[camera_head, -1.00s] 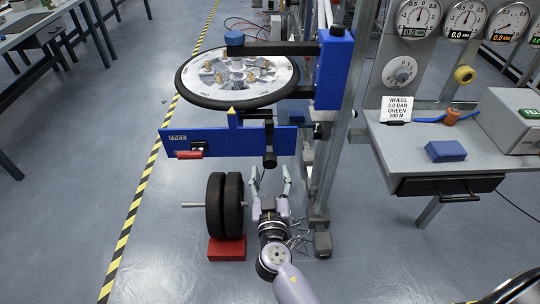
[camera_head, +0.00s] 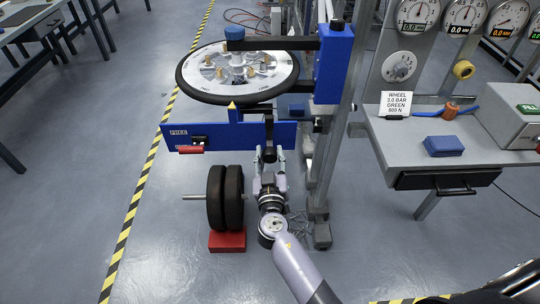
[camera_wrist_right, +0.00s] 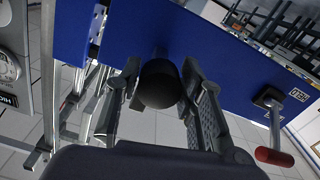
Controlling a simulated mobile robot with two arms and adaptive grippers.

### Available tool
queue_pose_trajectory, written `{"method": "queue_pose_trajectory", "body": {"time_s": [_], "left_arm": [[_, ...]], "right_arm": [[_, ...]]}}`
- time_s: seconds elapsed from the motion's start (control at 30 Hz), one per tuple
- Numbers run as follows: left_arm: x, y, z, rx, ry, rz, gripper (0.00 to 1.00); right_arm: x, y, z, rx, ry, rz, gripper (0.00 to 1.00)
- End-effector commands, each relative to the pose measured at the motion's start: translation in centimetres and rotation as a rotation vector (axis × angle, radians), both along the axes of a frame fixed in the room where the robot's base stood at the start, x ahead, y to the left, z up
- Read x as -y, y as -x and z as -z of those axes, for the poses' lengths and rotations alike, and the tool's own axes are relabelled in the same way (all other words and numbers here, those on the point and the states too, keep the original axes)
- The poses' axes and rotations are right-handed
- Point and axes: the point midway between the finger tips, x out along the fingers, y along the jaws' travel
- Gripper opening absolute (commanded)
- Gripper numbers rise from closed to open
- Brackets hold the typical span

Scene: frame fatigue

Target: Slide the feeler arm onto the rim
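A wheel with a black tyre (camera_head: 238,96) and white disc lies flat on the stand. Below it is a blue beam (camera_head: 225,142) with a yellow pointer (camera_head: 232,106) just under the tyre; I take this as the feeler arm. A black knob (camera_head: 269,154) hangs at the beam's front, and shows large in the wrist view (camera_wrist_right: 160,85). My right gripper (camera_head: 270,160) has one finger on each side of this knob, pointing at the beam; its fingers also show in the wrist view (camera_wrist_right: 160,72). They look open; contact cannot be told. My left gripper is not in view.
A red-handled lever (camera_head: 191,149) sticks out of the beam's left part. Black weight discs (camera_head: 225,198) stand on a red block (camera_head: 227,241) left of my right arm. A grey post (camera_head: 325,170) stands close on the right, beside a bench (camera_head: 465,145) with gauges above.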

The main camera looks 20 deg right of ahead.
Motion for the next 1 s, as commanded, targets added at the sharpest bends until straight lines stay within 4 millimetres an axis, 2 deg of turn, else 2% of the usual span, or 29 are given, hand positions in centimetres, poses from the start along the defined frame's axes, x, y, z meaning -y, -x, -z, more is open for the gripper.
{"method": "queue_pose_trajectory", "body": {"time_s": [0.07,0.5,0.83,1.0], "left_arm": [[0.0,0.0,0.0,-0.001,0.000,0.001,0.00],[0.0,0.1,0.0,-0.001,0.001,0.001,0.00],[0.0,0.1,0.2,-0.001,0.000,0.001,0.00],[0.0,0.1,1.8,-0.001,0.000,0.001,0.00]], "right_arm": [[0.0,0.0,0.0,0.000,0.000,0.000,0.28],[0.0,0.0,0.0,0.000,0.000,0.000,0.00],[0.0,-0.2,0.1,0.000,-0.001,0.000,0.00],[0.8,-2.6,0.4,0.003,-0.001,0.002,0.00]]}}
